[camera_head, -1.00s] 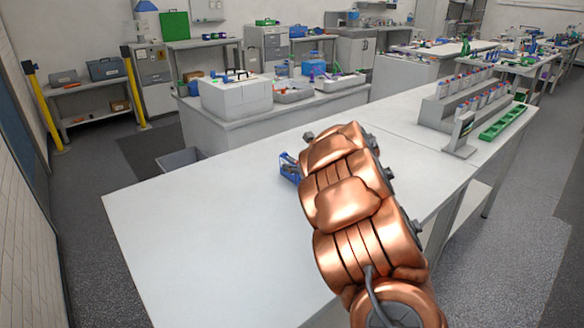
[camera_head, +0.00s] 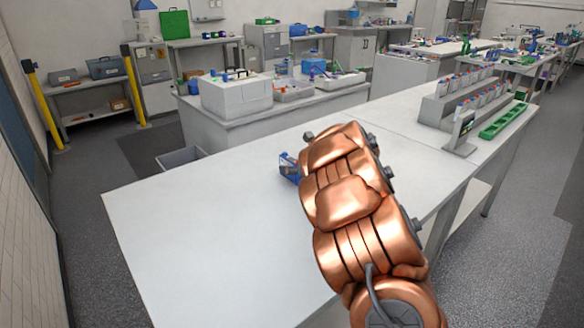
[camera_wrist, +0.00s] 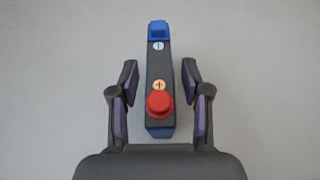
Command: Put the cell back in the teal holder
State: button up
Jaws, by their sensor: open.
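In the wrist view, a narrow cell (camera_wrist: 158,75) with blue sides and a black top is seen from above on a pale surface. It has a red round terminal by a plus mark and a blue terminal by a minus mark. My gripper (camera_wrist: 160,88) is open, one finger on each side of the cell, with visible gaps. In the head view, a small blue object (camera_head: 288,170), apparently this cell, shows on the white table beside my copper arm, which hides my gripper. I cannot make out a clearly teal holder; a green tray (camera_head: 503,121) lies at the right.
The white table (camera_head: 190,235) is bare at its left and front. A grey stepped rack (camera_head: 437,112) with several cells stands at the right, beside a small upright display (camera_head: 463,130). A white box (camera_head: 236,97) stands on the bench behind.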

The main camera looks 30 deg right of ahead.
jog(key=shift+r, duration=0.1)
jog(key=shift+r, duration=0.15)
jog(key=shift+s+d, duration=0.1)
jog(key=shift+s, duration=0.2)
jog(key=b+v, duration=0.1)
jog(key=v, duration=1)
jog(key=shift+s+r, duration=0.1)
jog(key=shift+s, duration=0.05)
